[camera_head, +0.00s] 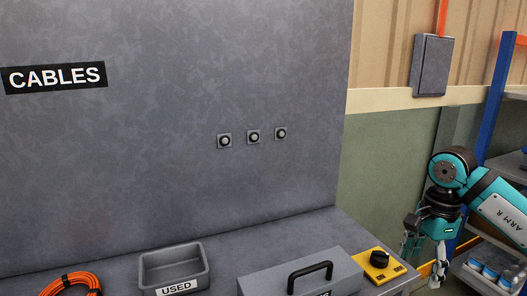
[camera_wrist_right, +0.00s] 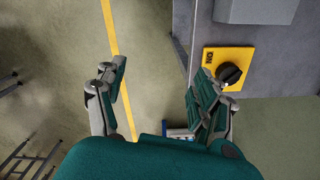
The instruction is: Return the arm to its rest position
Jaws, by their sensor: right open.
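My right gripper (camera_head: 426,262) hangs at the right of the head view, to the right of the bench's end, on the teal arm marked "ARM R". In the right wrist view, my right gripper (camera_wrist_right: 158,95) has its two fingers wide apart with nothing between them. Below it is bare floor with a yellow line. A yellow box with a black knob (camera_head: 380,264) sits on the bench corner beside the gripper; it also shows in the right wrist view (camera_wrist_right: 238,55), just right of the right finger. My left gripper is in neither view.
The grey bench (camera_head: 285,237) holds an orange cable coil (camera_head: 70,283), a grey "USED" tray (camera_head: 175,252) and a grey lidded box with a black handle (camera_head: 335,272). Three round knobs (camera_head: 253,137) are on the grey panel. A blue-post shelf (camera_head: 497,90) stands behind my right arm.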

